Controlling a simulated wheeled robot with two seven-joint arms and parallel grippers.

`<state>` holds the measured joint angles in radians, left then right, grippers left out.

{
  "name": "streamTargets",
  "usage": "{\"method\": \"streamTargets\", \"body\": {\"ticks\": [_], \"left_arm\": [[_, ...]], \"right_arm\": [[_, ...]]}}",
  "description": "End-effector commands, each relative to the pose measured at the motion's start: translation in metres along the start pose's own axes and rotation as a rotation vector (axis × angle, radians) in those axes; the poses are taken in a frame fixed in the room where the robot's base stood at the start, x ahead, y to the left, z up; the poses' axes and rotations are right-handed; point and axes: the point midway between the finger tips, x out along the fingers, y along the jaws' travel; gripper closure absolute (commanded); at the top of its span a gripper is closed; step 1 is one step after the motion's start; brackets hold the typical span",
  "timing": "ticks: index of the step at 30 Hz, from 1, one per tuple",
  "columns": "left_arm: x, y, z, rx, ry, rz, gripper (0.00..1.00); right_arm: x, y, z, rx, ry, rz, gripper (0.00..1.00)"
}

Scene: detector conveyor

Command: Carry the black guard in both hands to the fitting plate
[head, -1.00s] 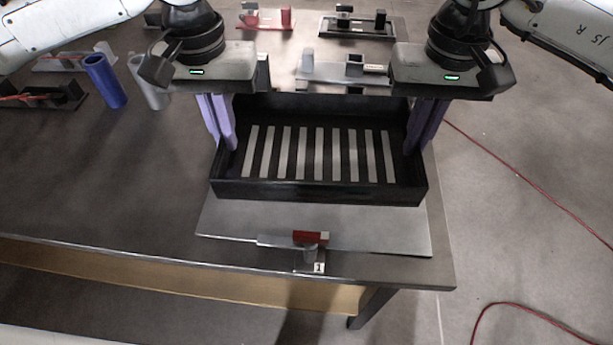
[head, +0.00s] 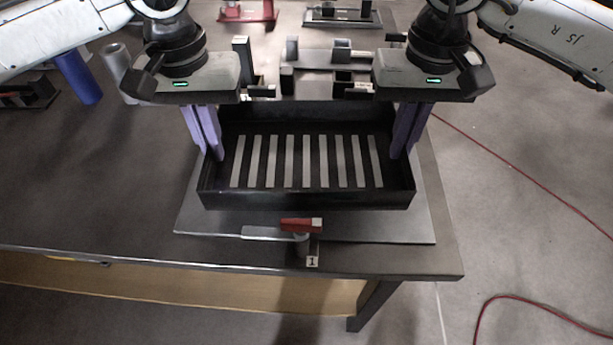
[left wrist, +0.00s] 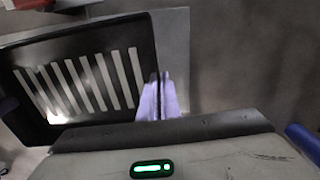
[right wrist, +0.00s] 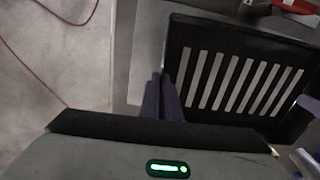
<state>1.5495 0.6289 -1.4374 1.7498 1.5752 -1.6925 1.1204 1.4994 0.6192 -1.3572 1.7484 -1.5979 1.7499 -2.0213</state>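The black guard (head: 306,198) is an open box-like frame with several slots in its floor. It is over the grey fitting plate (head: 205,222); whether it touches the plate I cannot tell. My left gripper (head: 215,150) is shut on the guard's left wall, and my right gripper (head: 399,150) is shut on its right wall. In the left wrist view the guard (left wrist: 153,50) has its wall between the purple fingers (left wrist: 158,100). In the right wrist view the fingers (right wrist: 165,98) straddle the other wall of the guard (right wrist: 240,35).
A red-handled clamp (head: 300,226) with a tag "1" sits at the plate's front edge. Metal fixtures (head: 335,60) stand behind the guard. A blue cylinder (head: 78,78) and a grey cylinder (head: 118,62) stand at the left. The table's left middle is clear.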

Motion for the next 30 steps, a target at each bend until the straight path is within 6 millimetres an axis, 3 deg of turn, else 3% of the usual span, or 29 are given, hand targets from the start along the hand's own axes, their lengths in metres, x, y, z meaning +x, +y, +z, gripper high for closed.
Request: {"method": "streamTargets", "body": {"ticks": [29, 30], "left_arm": [[0.053, -0.001, 0.0, -0.001, 0.001, -0.002, 1.0], [0.052, -0.001, 0.0, -0.001, -0.001, -0.003, 0.94]], "right_arm": [[0.052, 0.0, -0.001, 0.001, 0.004, -0.001, 1.0], [0.051, 0.001, -0.001, 0.001, 0.002, 0.0, 0.94]]}}
